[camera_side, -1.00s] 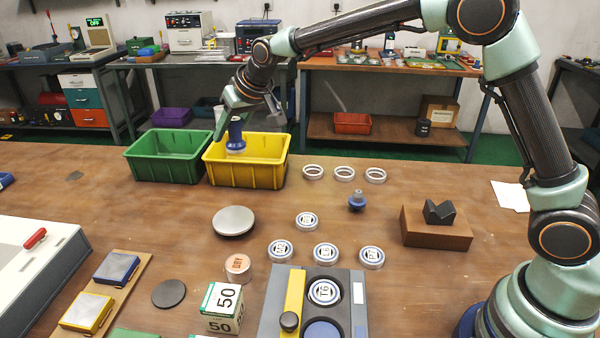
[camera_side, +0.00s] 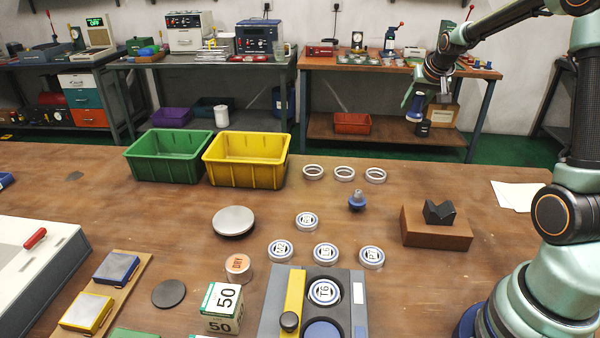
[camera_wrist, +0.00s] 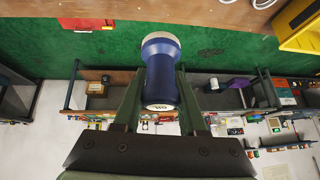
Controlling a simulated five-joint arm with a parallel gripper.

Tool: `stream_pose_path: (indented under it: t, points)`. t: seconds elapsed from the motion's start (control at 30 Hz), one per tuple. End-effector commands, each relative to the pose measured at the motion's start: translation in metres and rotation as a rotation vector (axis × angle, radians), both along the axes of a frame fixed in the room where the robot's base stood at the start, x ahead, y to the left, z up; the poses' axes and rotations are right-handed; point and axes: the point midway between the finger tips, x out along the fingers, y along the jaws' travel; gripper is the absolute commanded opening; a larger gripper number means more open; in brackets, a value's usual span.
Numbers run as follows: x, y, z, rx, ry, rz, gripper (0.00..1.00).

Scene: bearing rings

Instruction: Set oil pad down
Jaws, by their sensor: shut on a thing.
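My gripper (camera_side: 419,97) is raised at the upper right in the side view, well above the table. It is shut on the oil pad (camera_wrist: 161,72), a blue waisted handle with a pale pad at one end. In the wrist view the oil pad sits between the two fingers of my gripper (camera_wrist: 160,88), with a small label on its near end. In the side view the oil pad (camera_side: 416,108) shows as a small blue piece below the fingers, apart from everything on the table. The fingers partly hide its sides.
A yellow bin (camera_side: 246,176) and a green bin (camera_side: 154,172) stand at the table's back. Several bearing rings (camera_side: 326,253), a small blue knobbed piece (camera_side: 357,204), a wooden block with a black V-block (camera_side: 436,232), grey disc (camera_side: 233,222) and black disc (camera_side: 168,293) lie in front.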

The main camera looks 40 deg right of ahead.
Motion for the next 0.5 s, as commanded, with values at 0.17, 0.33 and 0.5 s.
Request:
stream_pose_path:
  t: [0.17, 0.33, 0.5]
  points:
    - [-0.066, -0.057, -0.001, -0.006, 0.003, -0.154, 0.0]
    - [-0.112, -0.086, -0.003, -0.008, 0.006, -0.252, 0.0]
    - [-0.134, -0.098, -0.005, -0.009, 0.008, -0.297, 0.0]
